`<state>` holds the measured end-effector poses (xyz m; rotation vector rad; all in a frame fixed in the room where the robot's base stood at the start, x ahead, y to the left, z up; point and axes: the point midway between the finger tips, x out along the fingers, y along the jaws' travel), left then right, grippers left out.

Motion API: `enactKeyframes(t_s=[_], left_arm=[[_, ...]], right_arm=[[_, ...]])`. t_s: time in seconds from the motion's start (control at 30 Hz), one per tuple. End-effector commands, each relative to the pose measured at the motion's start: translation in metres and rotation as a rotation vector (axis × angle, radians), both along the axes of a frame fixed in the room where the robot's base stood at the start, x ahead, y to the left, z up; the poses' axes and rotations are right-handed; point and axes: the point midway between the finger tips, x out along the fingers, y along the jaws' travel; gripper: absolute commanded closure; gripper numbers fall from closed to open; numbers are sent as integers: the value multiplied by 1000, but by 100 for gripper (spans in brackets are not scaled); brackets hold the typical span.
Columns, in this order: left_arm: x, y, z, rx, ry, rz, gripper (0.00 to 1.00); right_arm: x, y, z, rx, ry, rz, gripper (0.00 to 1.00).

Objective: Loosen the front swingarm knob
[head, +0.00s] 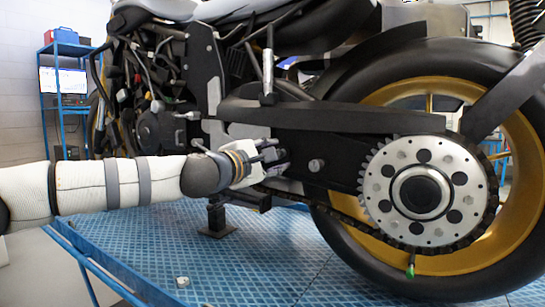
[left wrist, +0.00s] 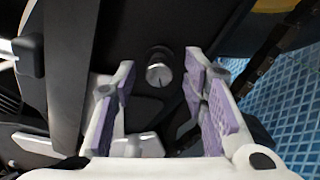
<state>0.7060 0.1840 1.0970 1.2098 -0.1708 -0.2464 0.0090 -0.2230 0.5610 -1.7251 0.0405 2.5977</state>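A round grey knob (head: 316,165) sticks out from the dark swingarm plate, just right of my left gripper (head: 282,157) in the head view. In the left wrist view a metal knob with a slot line on its face (left wrist: 159,70) lies ahead, between the two fingertips. I cannot tell for certain that it is the same knob. My left gripper (left wrist: 160,75) is open, its purple-padded fingers spread either side of the knob with gaps, and it holds nothing. In the head view the gripper hides part of the plate. My right gripper is not in view.
The motorcycle's rear sprocket (head: 387,212), chain (head: 345,225) and rear tire (head: 335,85) are to the right. The blue lift table (head: 250,265) lies below, with a small pale piece (head: 183,282) on it. A blue shelf (head: 62,115) stands at the far left.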

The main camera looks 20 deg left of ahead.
Motion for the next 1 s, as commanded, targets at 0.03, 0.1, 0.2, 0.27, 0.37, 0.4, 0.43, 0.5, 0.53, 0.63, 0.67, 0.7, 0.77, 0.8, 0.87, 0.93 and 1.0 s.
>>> enactKeyframes(t_s=[0.03, 0.1, 0.2, 0.27, 0.37, 0.4, 0.43, 0.5, 0.53, 0.63, 0.67, 0.7, 0.77, 0.8, 0.87, 0.93, 1.0], left_arm=[[0, 0, 0, 0, -1, 1, 60], [-1, 1, 0, 0, -1, 1, 60], [-10, 4, 1, 0, -1, 2, 60], [-21, 8, 1, -1, -2, 1, 60], [-49, 15, 2, -2, -2, 1, 60], [-60, 18, 1, -3, -2, 0, 60], [-68, 20, 2, -2, -3, 0, 60], [-84, 26, 1, -2, -2, 1, 60], [-90, 27, 1, -2, -3, 0, 60], [-106, 31, 1, -1, -2, 1, 60], [-109, 32, 1, -1, -1, 2, 60], [-112, 33, 0, -1, -1, 0, 60], [-115, 33, 1, 0, -1, -1, 60], [-116, 33, 0, 0, -1, -1, 60], [-116, 33, 0, 0, -1, 0, 60], [-116, 33, 0, 0, 0, 0, 60], [-116, 33, 0, 0, 0, 0, 60]], right_arm=[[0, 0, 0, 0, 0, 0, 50], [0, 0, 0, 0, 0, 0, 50], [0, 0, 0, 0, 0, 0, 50], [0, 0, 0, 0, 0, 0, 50], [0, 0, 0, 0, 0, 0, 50], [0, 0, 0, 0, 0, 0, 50], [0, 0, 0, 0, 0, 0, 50], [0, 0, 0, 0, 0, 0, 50], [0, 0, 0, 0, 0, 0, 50], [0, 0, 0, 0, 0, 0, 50], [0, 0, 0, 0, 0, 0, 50], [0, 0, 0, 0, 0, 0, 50], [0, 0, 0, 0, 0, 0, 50], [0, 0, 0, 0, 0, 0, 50], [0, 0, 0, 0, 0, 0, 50], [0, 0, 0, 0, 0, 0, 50], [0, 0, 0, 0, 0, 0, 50]])
